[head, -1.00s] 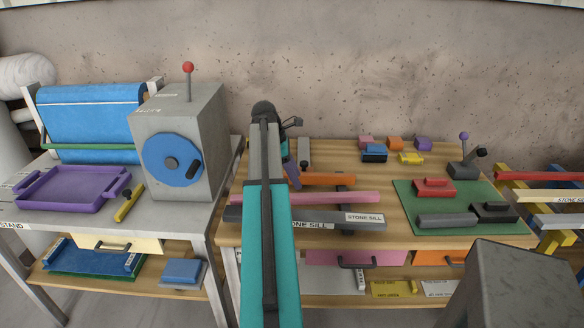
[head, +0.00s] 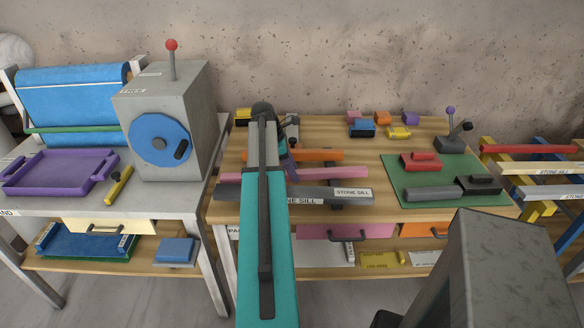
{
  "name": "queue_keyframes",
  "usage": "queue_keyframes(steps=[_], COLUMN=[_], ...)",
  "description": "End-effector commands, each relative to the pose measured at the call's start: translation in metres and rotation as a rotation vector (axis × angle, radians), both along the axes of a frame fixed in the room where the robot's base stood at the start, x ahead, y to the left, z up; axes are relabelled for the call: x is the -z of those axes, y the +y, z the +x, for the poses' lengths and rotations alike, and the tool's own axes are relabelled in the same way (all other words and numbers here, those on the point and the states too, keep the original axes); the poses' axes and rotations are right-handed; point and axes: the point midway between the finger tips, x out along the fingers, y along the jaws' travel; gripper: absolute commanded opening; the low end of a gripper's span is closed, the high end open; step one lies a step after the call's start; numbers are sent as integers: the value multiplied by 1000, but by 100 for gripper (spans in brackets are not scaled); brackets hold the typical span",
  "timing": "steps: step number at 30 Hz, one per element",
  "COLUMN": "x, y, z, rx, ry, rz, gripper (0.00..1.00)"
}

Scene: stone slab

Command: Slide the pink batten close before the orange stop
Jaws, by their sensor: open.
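The pink batten (head: 328,172) lies across the wooden bench, partly hidden behind my arm, with its left end showing on the arm's left. An orange bar (head: 318,156), which looks like the orange stop, lies just behind it, roughly parallel, with a narrow gap. My gripper (head: 291,165) is open, seen small and partly hidden by my own arm, over the bench near the orange bar and the batten. I cannot tell whether it touches either.
A grey stone sill (head: 318,193) lies along the bench front, before the batten. A green mat (head: 400,184) with red and dark blocks is to the right. Small coloured blocks (head: 362,129) stand behind. A grey machine (head: 195,120) and purple tray (head: 88,168) are left.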

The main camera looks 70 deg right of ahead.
Motion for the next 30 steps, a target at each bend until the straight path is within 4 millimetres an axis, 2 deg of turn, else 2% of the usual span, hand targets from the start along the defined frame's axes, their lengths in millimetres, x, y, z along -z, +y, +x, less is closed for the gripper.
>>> queue_keyframes(steps=[4, 5, 12, 13, 23, 30], x=[0, 0, 0, 0, -1, -2], y=[0, 0, 0, 0, -5, -17], z=[0, 0, -1, -1, 1, 5], rx=[0, 0, 1, 1, 1, 0], ry=[0, 0, 0, 0, 0, 0], rz=[0, 0, 0, 0, 0, -1], gripper=[47, 44, 3, 0, 0, 0])
